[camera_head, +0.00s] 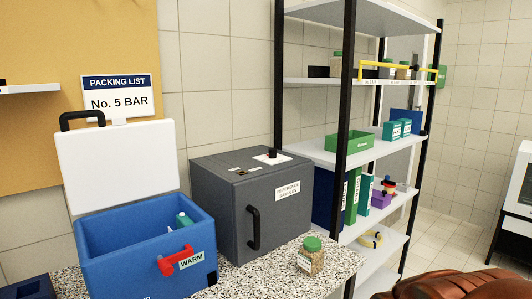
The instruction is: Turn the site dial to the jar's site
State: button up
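A jar (310,258) with a green lid and grainy tan contents stands upright at the front edge of the speckled counter. It bears a white label too small to read. A dark grey box (222,205) labelled "REFERENCE SAMPLES" stands behind it, its front door with a black handle (253,228) shut. On top of the box, a small black knob (272,153) sits on a white plate; it may be the site dial, but its pointer and markings cannot be made out. My gripper is not in view.
A blue cooler (150,258) with its white lid raised and a red "WARM" handle (176,262) stands left of the grey box. A black-framed shelf (347,120) rises at right. A brown leather-like object (445,285) fills the lower right. A "PACKING LIST No. 5 BAR" sign (118,96) hangs behind.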

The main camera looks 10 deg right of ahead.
aim_at(272, 155)
jog(key=u, duration=0.55)
jog(key=k, duration=1.2)
jog(key=z, duration=0.1)
jog(key=i, duration=0.45)
jog(key=z, duration=1.15)
jog(key=i, duration=1.65)
jog(key=u, duration=1.3)
jog(key=i, duration=0.5)
jog(key=u, duration=0.5)
